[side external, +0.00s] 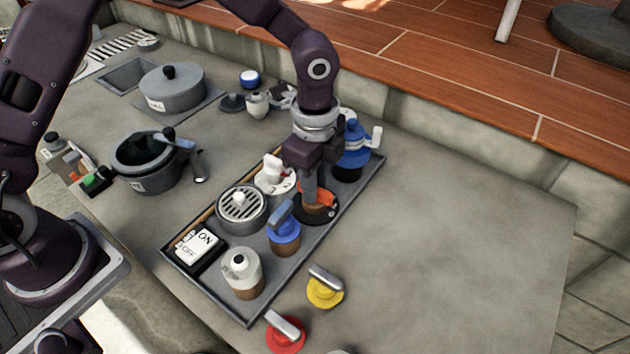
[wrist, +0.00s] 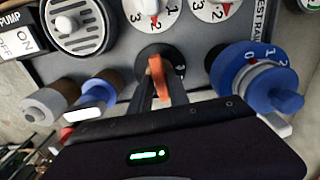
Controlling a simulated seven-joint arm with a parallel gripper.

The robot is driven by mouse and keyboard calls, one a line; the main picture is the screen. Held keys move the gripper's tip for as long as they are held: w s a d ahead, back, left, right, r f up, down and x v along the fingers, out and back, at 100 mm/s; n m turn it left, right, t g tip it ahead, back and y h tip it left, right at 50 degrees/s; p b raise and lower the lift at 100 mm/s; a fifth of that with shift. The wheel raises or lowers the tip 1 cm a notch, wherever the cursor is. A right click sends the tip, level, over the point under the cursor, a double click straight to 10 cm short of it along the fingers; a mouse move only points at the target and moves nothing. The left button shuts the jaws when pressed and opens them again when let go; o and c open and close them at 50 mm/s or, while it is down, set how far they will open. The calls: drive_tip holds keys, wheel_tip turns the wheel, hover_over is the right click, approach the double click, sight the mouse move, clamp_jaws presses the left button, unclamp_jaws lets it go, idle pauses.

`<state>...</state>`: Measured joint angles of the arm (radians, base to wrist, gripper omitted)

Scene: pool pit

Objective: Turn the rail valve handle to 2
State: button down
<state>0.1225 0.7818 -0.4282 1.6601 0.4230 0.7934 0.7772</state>
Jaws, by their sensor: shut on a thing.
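An orange handle (side external: 327,198) stands on a round black dial (side external: 302,215) on the grey panel tray. My gripper (side external: 311,190) points down at this dial and is shut on the orange handle. In the wrist view the orange handle (wrist: 157,76) sits between my two dark fingers (wrist: 160,90), roughly upright in the picture. The black dial (wrist: 143,55) there shows a 3 at its right edge; its other marks are hidden or too small to read. I see no pointer reading on it.
A blue valve (side external: 352,150) with numerals stands close beside my gripper. White dials, a round grille (side external: 241,205), a blue-handled knob (side external: 284,225) and an ON/OFF switch (side external: 197,246) share the tray. Yellow (side external: 325,290) and red (side external: 286,334) knobs lie outside. The right counter is clear.

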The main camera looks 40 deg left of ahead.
drive_tip(key=n, duration=0.5)
drive_tip(key=shift+n, duration=0.4)
drive_tip(key=n, duration=0.5)
drive_tip(key=shift+n, duration=0.3)
drive_tip(key=c, duration=1.4)
unclamp_jaws()
wheel_tip(320, 180, up, 7)
drive_tip(key=shift+r, duration=0.1)
